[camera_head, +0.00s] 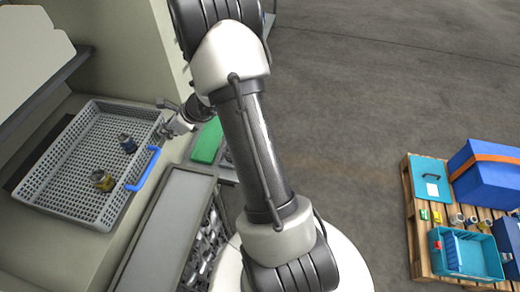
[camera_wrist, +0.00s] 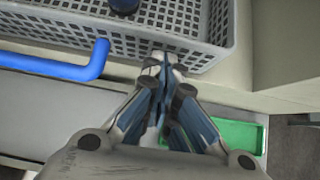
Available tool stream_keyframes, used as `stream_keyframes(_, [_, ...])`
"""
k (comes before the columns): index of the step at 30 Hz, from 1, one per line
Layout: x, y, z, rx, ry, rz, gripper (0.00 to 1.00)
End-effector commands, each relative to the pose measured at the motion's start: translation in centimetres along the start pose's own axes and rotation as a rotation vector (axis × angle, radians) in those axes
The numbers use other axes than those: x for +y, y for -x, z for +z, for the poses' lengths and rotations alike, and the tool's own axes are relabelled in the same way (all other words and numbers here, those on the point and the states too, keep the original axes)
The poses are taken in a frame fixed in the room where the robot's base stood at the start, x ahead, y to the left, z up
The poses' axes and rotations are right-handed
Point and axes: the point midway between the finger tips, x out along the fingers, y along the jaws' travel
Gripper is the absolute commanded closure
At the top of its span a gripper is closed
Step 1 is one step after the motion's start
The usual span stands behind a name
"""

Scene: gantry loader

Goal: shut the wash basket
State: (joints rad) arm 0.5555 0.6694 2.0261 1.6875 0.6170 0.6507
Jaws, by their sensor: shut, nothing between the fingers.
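The wash basket (camera_head: 66,137) is a light grey perforated tray on the pale counter at the left of the head view. It is open at the top. A blue handle (camera_head: 143,170) is on its right side; the handle also shows in the wrist view (camera_wrist: 58,68). A dark blue part (camera_head: 127,143) and a yellowish part (camera_head: 103,180) stand inside it.
A green tray (camera_head: 206,141) lies right of the basket. A grey panel (camera_head: 165,232) runs in front of the counter, beside a bin of metal parts (camera_head: 208,240). A pallet (camera_head: 415,225) with blue boxes stands at the right. The floor between is clear.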

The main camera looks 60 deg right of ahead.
Motion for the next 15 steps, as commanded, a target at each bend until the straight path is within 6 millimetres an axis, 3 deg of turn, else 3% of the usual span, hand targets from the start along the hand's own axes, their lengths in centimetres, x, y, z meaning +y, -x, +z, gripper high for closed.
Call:
stream_keyframes(6, [0.0,-2.6,2.7,-0.001,0.002,0.001,1.0])
stream_keyframes(15, [0.0,-4.0,4.0,0.0,0.001,0.0,1.0])
